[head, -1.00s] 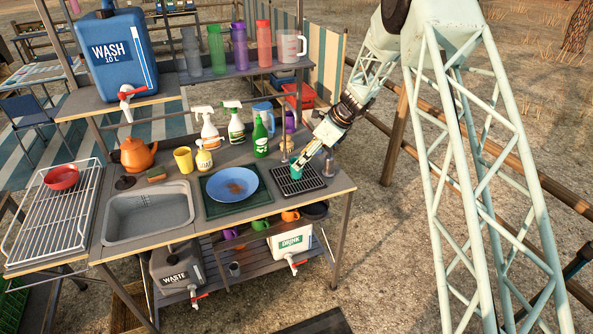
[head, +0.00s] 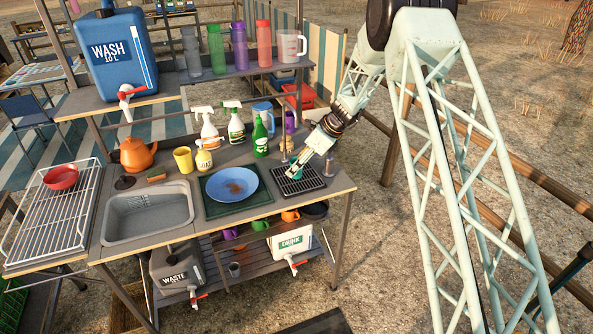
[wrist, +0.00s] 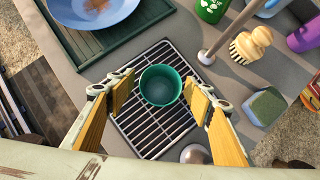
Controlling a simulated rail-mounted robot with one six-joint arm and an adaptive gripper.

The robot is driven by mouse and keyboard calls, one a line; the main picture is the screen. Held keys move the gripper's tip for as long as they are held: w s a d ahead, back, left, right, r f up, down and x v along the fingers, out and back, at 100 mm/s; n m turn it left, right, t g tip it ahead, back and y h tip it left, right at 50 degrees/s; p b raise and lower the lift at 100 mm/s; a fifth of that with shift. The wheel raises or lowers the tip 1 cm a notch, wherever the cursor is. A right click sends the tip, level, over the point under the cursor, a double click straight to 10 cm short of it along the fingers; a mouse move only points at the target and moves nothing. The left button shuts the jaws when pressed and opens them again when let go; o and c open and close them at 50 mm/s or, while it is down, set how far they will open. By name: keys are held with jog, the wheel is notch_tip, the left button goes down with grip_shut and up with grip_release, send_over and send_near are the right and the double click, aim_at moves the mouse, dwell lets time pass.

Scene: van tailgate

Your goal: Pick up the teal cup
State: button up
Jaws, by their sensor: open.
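The teal cup (wrist: 160,86) stands upright and empty on the black metal grate (wrist: 143,133) in the wrist view. My gripper (wrist: 163,92) is open, with one wooden-faced finger to the left of the cup and one to the right. Gaps show between the cup and both fingers. In the head view my gripper (head: 292,176) is low over the grate (head: 302,187) at the right end of the counter, and it mostly hides the cup.
A blue plate (head: 232,184) lies on a green tray left of the grate. Spray bottles and a green bottle (head: 260,137) stand behind.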

jog(key=c, duration=1)
jog(key=shift+r, duration=0.15)
jog(key=shift+r, duration=1.7)
jog(key=s+d, duration=0.2)
jog(key=s, duration=0.5)
jog(key=s+d+r, duration=0.1)
jog(key=s+d, duration=0.2)
jog(key=s, duration=0.5)
jog(key=shift+d+r+b, duration=0.15)
jog(key=shift+d+b, duration=0.05)
jog(key=shift+b, duration=0.2)
